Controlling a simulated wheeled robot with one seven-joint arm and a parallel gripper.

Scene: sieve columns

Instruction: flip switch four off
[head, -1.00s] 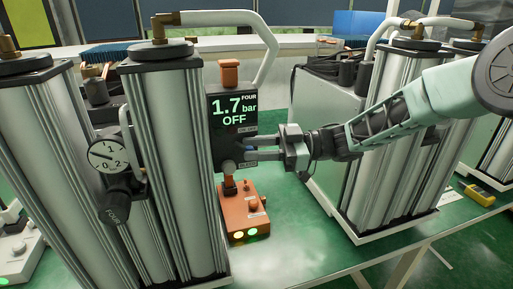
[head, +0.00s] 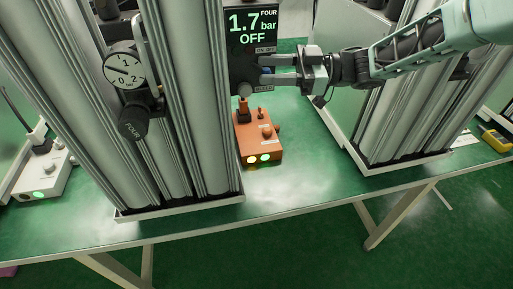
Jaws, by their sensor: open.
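A dark panel with a lit display (head: 252,27) reading "FOUR 1.7 bar OFF" is mounted on the sieve column (head: 190,100) at centre left. Small buttons sit below its display, near an "ON/OFF" label (head: 266,49). My gripper (head: 262,70) reaches in from the right with its fingers spread, holding nothing, in front of the panel's lower part. I cannot tell whether the fingertips touch the panel. An orange box (head: 260,137) with a small toggle, a knob and two lit lamps stands on the green table below the panel. A "FOUR" knob (head: 134,121) and a dial gauge (head: 123,69) are on the column's left.
Another column (head: 410,110) stands at the right under my arm. A white box (head: 43,175) with a green lamp is at the far left, and a yellow item (head: 497,140) at the far right. The green table (head: 300,185) is clear in front of the orange box.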

